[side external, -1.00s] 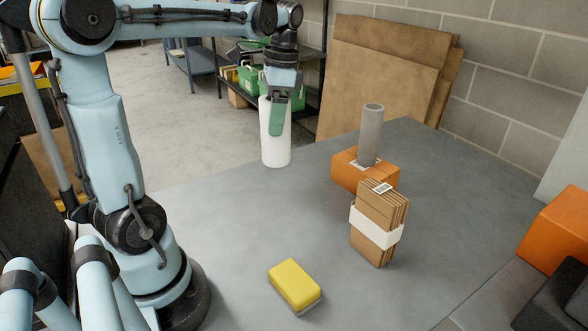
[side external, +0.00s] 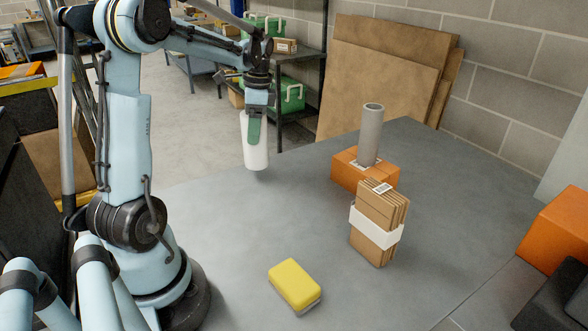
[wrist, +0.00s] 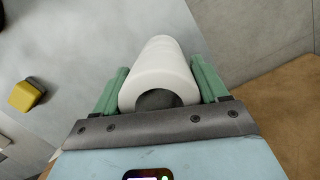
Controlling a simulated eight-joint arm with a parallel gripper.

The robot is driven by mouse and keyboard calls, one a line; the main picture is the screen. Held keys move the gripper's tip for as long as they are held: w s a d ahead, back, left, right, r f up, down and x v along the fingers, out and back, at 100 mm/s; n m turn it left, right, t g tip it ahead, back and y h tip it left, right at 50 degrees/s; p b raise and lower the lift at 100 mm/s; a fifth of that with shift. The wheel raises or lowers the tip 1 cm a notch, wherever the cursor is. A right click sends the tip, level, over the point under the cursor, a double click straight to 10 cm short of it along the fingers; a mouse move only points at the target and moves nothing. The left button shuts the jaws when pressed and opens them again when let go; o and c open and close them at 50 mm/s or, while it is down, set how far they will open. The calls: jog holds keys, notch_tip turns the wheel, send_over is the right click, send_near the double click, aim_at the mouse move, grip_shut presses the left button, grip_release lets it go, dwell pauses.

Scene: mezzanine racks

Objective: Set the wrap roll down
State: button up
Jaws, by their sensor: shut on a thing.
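The wrap roll (side external: 256,152) is a white cylinder with a dark hollow core. In the side external view it hangs from my gripper (side external: 254,131) over the far-left edge of the grey table (side external: 300,210). My gripper's green fingers are closed on its sides. It leans slightly, and I cannot tell whether its lower end clears the table.
A yellow sponge-like block (side external: 295,284) lies at the front. A banded cardboard stack (side external: 378,222) stands at centre right, near an orange box (side external: 347,175) and an upright grey tube (side external: 370,137). A shelf rack with green crates (side external: 292,97) stands beyond the table. The table's middle is clear.

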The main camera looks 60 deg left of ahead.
jog(key=shift+f, duration=1.9)
jog(key=o, duration=1.3)
jog(key=shift+f, duration=0.15)
notch_tip(320, 180, up, 12)
jog(key=w, duration=0.2)
jog(key=s+d+f+n+t, duration=0.1)
jog(key=d+f+t, duration=0.1)
jog(key=d, duration=0.7)
jog(key=s+d+f+n+t, duration=0.1)
jog(key=d+t, duration=0.3)
jog(key=d, duration=0.5)
jog(key=s+d+f+n+t, duration=0.2)
jog(key=d+f, duration=0.1)
jog(key=d, duration=0.6)
jog(key=shift+f+n+t+h, duration=0.25)
jog(key=shift+n+t+h, duration=0.05)
jog(key=shift+t, duration=0.1)
